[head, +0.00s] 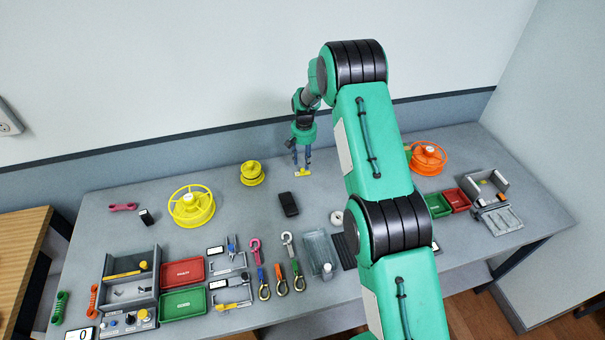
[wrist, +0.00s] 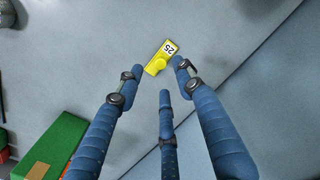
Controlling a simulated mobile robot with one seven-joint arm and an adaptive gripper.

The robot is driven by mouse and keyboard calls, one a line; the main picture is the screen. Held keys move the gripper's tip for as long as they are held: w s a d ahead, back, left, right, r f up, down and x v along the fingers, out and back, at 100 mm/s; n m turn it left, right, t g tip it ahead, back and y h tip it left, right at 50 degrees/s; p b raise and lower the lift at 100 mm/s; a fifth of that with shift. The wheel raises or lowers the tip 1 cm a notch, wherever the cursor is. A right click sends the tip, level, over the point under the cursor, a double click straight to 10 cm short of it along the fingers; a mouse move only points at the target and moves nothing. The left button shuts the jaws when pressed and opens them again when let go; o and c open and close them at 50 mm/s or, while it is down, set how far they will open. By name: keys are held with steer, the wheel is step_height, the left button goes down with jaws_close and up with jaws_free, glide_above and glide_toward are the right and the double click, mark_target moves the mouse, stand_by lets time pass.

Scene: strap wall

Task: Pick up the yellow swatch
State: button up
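The yellow swatch (wrist: 161,58) is a small flat yellow piece with a white label reading 25 and a round yellow knob. It lies on the grey table; in the head view the yellow swatch (head: 303,173) is just below my fingertips. My gripper (head: 301,166) points down near the back of the table. In the wrist view my gripper (wrist: 162,82) has its blue fingers spread, two on the sides and one in the middle. The swatch lies between and just beyond the fingertips. No finger is clearly closed on it.
A black device (head: 289,204) lies in front of my gripper, and a small yellow spool (head: 252,173) stands to its left. A large yellow reel (head: 191,206) is further left, an orange reel (head: 428,159) right. The wall is close behind. A green block (wrist: 52,148) shows lower left.

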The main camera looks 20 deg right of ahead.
mark_target(303, 172)
stand_by(0.4)
steer(key=shift+a+f, duration=0.15)
steer(key=shift+f, duration=2.45)
jaws_close()
